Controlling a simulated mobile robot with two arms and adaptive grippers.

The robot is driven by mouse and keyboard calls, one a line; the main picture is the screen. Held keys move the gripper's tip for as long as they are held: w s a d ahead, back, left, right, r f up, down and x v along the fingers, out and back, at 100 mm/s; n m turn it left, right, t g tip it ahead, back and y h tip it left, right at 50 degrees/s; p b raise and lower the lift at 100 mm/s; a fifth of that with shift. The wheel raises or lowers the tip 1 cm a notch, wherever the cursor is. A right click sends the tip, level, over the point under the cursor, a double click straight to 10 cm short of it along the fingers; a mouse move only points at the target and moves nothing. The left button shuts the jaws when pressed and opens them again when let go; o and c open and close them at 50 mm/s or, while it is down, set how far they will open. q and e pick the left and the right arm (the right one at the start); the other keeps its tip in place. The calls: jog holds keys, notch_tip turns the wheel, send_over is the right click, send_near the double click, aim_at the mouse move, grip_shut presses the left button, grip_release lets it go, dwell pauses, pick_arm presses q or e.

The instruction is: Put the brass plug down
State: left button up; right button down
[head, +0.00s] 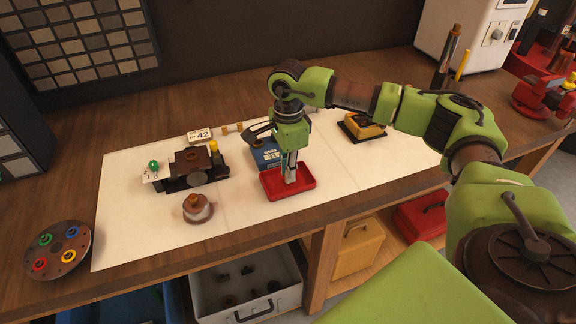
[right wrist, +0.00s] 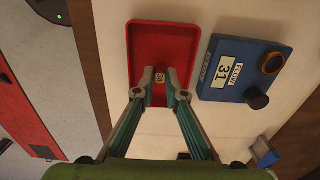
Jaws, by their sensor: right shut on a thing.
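My right gripper (head: 290,176) points down into the red tray (head: 271,190) on the white mat. In the right wrist view its fingertips (right wrist: 160,84) are shut on the small brass plug (right wrist: 160,78), over the tray's bare red floor (right wrist: 162,42). I cannot tell whether the plug touches the tray floor. In the head view the fingers hide the plug. My left gripper is not in view.
A blue box (head: 265,155) labelled 31 stands close behind the tray; it also shows in the right wrist view (right wrist: 235,72). A black-and-brown fixture (head: 193,170) and a round brown-capped pot (head: 197,208) stand left. A yellow device (head: 362,127) is right. The mat's front right is clear.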

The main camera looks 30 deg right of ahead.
jog(key=shift+f, duration=0.15)
jog(key=c, duration=2.5)
grip_release()
jog(key=o, duration=0.4)
